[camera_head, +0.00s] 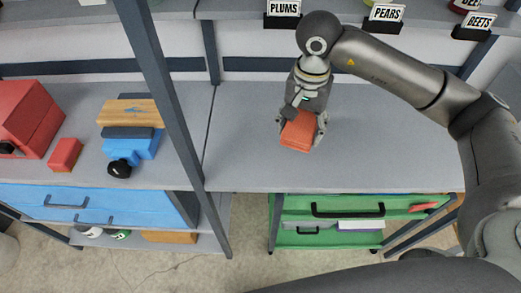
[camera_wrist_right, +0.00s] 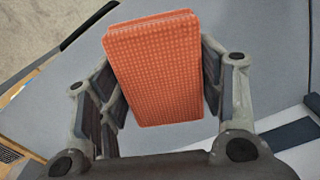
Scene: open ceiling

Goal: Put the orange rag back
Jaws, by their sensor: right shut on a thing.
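The orange rag (camera_head: 298,131) is a folded, textured block. My right gripper (camera_head: 302,122) is shut on it, over the grey workbench top (camera_head: 390,150) in the head view. In the right wrist view the rag (camera_wrist_right: 155,68) sits between the two fingers of my right gripper (camera_wrist_right: 160,90). It stands out past the fingertips. I cannot tell whether its lower end touches the bench. My left gripper is in neither view.
Left of a dark post (camera_head: 168,100) are a blue vise (camera_head: 133,147), a red toolbox (camera_head: 28,115) and a small red box (camera_head: 65,154). A green drawer unit (camera_head: 325,240) is below the bench. Labelled shelves run behind. The bench around my right gripper is clear.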

